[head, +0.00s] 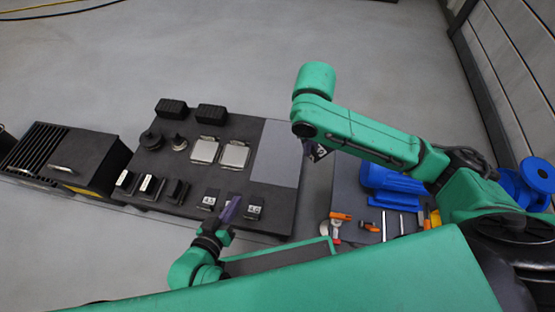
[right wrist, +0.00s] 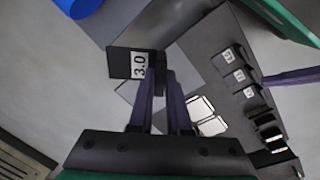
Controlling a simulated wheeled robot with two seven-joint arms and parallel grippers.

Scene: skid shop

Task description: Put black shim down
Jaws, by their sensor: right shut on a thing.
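The black shim (right wrist: 120,62) has a white label reading 3.0. My right gripper (right wrist: 160,70) is shut on it in the right wrist view. In the head view the shim (head: 320,152) shows as a small dark labelled piece below my right forearm, off the right edge of the dark table; my right gripper is mostly hidden there. My left gripper (head: 230,207), with purple fingers, is over the table's near edge, between two black labelled shims (head: 209,200) (head: 254,208). Whether its fingers are apart is unclear.
The table (head: 187,140) carries silver plates (head: 234,155), black blocks (head: 171,107), round black parts and a row of upright black pieces (head: 147,185). A bare grey panel (head: 275,155) is at its right. A second surface to the right holds blue parts (head: 395,180) and tools.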

